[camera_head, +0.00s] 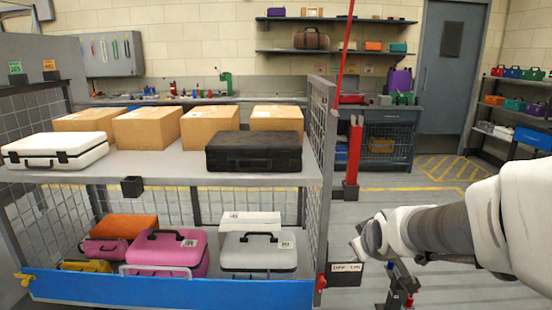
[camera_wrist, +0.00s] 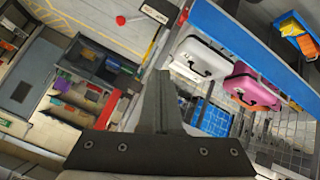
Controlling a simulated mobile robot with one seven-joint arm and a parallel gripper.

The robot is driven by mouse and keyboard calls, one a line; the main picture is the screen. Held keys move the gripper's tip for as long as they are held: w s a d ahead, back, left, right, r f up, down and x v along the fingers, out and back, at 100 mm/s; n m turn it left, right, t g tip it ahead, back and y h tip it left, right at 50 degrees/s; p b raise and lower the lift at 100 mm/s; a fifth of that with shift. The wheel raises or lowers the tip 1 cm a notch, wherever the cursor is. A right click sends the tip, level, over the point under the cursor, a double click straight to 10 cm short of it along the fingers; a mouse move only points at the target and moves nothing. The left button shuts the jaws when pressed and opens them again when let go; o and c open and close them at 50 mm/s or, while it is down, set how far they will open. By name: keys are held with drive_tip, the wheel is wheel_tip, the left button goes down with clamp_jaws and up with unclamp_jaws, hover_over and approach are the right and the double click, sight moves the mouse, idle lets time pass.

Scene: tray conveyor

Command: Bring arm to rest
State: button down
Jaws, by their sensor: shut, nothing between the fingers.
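My arm (camera_head: 440,232) reaches in from the right in the head view, to the right of the shelf rack and apart from it. My gripper (camera_wrist: 158,78) shows in the wrist view with its dark fingers together and nothing between them. In the head view the fingers cannot be made out clearly against the dark parts below the arm.
The rack holds a black case (camera_head: 254,152), a white case (camera_head: 57,150) and several cardboard boxes on top. A pink case (camera_head: 167,252) and a pale case (camera_head: 259,252) lie below, behind a blue front rail (camera_head: 180,291). A red post (camera_head: 354,155) stands beside the rack. Open floor lies beyond my arm.

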drive_tip(key=s+a+r+m+g, duration=0.2)
drive_tip(key=s, duration=1)
drive_tip(key=s+a+r+m+g, duration=0.1)
drive_tip(key=s+a+m+g, duration=0.1)
drive_tip(key=s, duration=0.9)
wheel_tip(320, 180, up, 22)
drive_tip(key=p, duration=2.1)
drive_tip(key=shift+w+f+y, duration=0.15)
drive_tip(key=shift+y, duration=0.25)
drive_tip(key=shift+a, duration=0.3)
